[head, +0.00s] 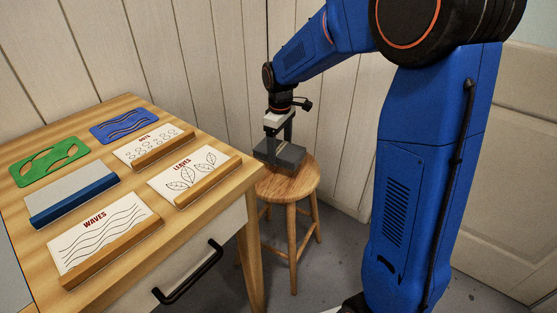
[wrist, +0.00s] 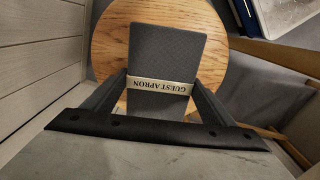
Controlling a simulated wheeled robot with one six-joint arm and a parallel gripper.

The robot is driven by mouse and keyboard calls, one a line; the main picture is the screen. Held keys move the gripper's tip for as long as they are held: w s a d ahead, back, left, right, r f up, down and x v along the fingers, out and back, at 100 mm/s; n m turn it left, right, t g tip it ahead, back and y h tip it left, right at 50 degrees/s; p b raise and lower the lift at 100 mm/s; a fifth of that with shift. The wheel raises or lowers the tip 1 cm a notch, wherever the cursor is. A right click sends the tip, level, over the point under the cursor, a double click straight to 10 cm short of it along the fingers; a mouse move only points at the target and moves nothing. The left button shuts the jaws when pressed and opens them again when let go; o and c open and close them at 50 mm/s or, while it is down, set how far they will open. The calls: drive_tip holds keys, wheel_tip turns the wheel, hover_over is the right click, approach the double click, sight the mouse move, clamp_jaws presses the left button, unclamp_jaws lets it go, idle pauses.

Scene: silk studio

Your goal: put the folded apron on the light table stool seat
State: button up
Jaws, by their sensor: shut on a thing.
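The folded apron (wrist: 165,55) is a dark grey bundle with a pale band reading "GUEST APRON". My gripper (wrist: 160,88) is shut on the apron, one finger on each side of the band. In the head view my gripper (head: 279,135) is above the seat. I cannot tell whether the apron touches the seat.
The wooden table (head: 125,105) stands left of the stool, close to it. It bears a green stencil (head: 48,166), a blue stencil (head: 124,125), a grey-and-blue block (head: 72,192) and cards marked WAVES (head: 98,230), LEAVES and DOTS. A panelled wall is close behind the stool.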

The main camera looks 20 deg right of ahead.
drive_tip(key=shift+f, duration=2.45)
drive_tip(key=shift+f, duration=0.1)
drive_tip(key=o, duration=1.2)
